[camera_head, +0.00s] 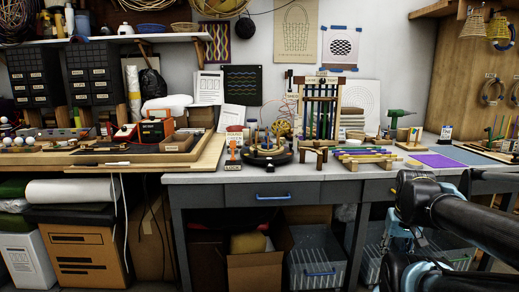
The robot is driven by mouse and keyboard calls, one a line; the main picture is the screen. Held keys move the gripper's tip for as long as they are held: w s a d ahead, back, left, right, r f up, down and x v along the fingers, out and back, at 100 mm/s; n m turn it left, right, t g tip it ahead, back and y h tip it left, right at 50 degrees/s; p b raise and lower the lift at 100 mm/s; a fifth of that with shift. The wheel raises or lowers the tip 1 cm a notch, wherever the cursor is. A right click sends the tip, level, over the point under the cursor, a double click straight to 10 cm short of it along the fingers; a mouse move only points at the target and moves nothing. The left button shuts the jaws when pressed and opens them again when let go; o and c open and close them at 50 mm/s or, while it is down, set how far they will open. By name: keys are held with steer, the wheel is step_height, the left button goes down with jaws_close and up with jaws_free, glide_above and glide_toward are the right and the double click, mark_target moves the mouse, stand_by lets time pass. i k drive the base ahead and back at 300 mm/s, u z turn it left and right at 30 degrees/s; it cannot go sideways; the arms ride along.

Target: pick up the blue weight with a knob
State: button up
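I cannot make out for certain a blue weight with a knob; the small things on the worktop are too small to tell apart. A small blue-and-white item (445,133) stands at the back right of the grey workbench (215,179). Small dark and coloured pieces stand around a dark round stand (266,157) near the middle of the bench. My black arm with light blue joint parts crosses the lower right, in front of the bench.
A small wooden loom (320,110) and a stack of coloured strips (364,155) stand on the bench. A green tool on a wooden block (401,114) and a purple sheet (437,161) lie to the right. Boxes and clear bins (318,262) sit below. The front left bench edge is clear.

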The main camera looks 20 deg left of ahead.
mark_target(264, 145)
steer(key=u, duration=1.8)
steer(key=i, duration=1.05)
steer(key=z, duration=1.65)
